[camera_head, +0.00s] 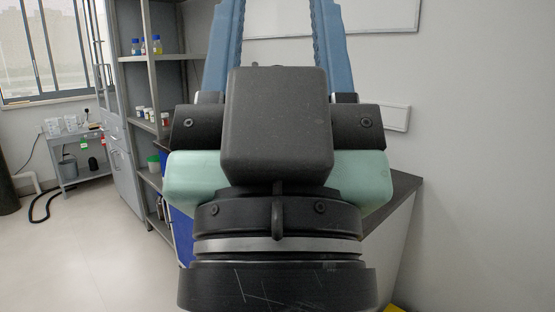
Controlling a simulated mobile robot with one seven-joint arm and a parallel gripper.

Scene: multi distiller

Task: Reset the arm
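My gripper (277,25) fills the middle of the head camera view, very close to the camera. Its two blue ribbed fingers point up and away, with a clear gap between them. White wall and a panel edge show through the gap, and nothing is held there. The fingertips run past the top edge of the picture. The black box and dark round wrist below are parts of my own arm, with a pale green section behind. They hide much of the area behind.
A grey shelf unit (140,57) with bottles stands on the left. A small side table (75,132) is by the window (45,45). A dark-topped counter (407,185) is partly hidden behind my arm, near the right wall. Floor (75,250) at lower left is clear.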

